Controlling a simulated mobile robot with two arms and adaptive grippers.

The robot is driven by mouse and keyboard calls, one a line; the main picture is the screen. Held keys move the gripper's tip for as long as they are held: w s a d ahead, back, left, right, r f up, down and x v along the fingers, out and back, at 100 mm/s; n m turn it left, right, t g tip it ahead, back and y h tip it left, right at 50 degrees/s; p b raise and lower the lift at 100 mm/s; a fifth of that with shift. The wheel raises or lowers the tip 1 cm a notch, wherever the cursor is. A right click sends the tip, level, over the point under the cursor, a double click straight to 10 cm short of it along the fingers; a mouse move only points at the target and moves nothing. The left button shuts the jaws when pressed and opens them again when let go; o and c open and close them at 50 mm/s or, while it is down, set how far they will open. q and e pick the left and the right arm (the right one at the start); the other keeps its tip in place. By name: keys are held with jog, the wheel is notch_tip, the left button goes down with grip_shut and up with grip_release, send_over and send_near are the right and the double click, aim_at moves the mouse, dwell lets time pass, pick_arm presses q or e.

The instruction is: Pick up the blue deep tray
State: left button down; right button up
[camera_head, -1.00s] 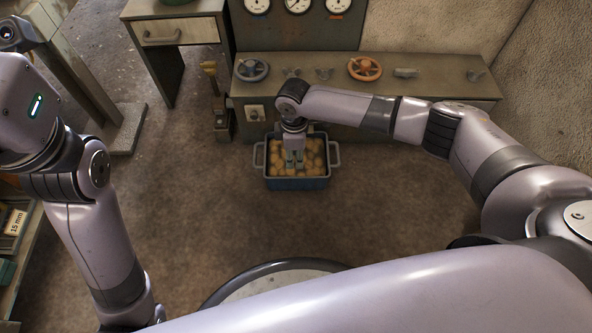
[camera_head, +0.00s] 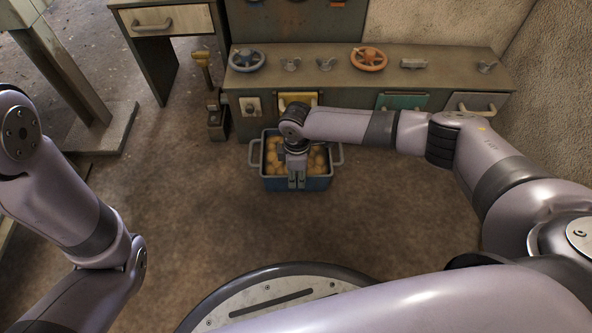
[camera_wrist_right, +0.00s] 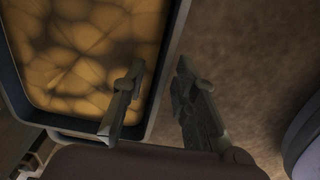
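The blue deep tray (camera_head: 268,184) stands on the floor in front of the bench, upright, with a grey handle at each end. It is filled with yellowish-brown rounded lumps (camera_head: 273,157). My right gripper (camera_head: 297,182) is at the tray's near wall, pointing down. In the right wrist view the tray's rim (camera_wrist_right: 171,62) runs between the two fingers of the right gripper (camera_wrist_right: 160,68). One finger is over the tray's inside and the other is outside, with a gap between them. My left gripper is out of view; only its arm shows at the left.
A bench (camera_head: 430,82) with valve wheels and drawers stands just behind the tray. A desk (camera_head: 165,22) and a metal post on a base (camera_head: 105,130) are at the left. The brown floor (camera_head: 390,215) around the tray's front and right is clear.

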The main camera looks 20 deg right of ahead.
jog(key=shift+f, duration=0.5)
jog(key=shift+c, duration=0.3)
grip_shut()
jog(key=shift+r, duration=0.1)
dwell(0.4)
